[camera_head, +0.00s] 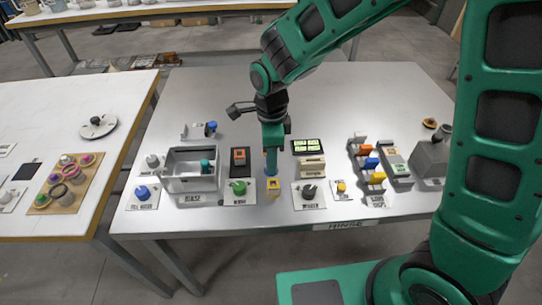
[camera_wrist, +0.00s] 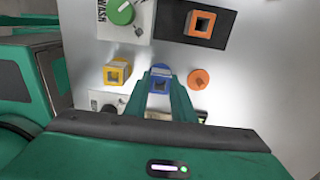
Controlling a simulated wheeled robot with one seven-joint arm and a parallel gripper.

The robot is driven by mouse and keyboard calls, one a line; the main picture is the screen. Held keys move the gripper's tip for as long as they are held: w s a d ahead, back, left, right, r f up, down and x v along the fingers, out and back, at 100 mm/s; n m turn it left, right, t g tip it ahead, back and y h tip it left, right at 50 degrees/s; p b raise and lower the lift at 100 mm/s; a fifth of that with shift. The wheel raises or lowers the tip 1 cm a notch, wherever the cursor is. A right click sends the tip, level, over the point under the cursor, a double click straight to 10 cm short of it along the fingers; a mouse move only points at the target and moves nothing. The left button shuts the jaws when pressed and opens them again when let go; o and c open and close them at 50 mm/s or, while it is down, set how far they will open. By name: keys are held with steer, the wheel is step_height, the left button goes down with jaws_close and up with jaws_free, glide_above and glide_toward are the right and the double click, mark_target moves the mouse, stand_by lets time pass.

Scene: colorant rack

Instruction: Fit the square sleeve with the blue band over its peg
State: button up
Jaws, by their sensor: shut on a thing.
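My gripper (camera_head: 271,166) points down over the table and is shut on the square sleeve with the blue band (camera_wrist: 160,70). In the head view only a little blue (camera_head: 271,171) shows at the fingertips. In the wrist view the sleeve sits between the two green fingers (camera_wrist: 160,82), with its square opening partly visible. I cannot tell whether it touches the table. I cannot pick out its peg. A yellow square piece (camera_wrist: 117,72) stands close by, also in the head view (camera_head: 273,185). An orange square piece (camera_wrist: 200,22) sits on a black plate (camera_wrist: 234,17).
A round orange piece (camera_wrist: 198,78) lies right of the sleeve in the wrist view. The green WASH knob (camera_head: 239,187) and metal rinse basin (camera_head: 178,184) are to the left. A green display (camera_head: 306,146) and coloured levers (camera_head: 371,163) are to the right. The table's back is clear.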

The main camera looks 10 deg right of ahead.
steer(key=shift+f, duration=0.3)
steer(key=o, duration=1.1)
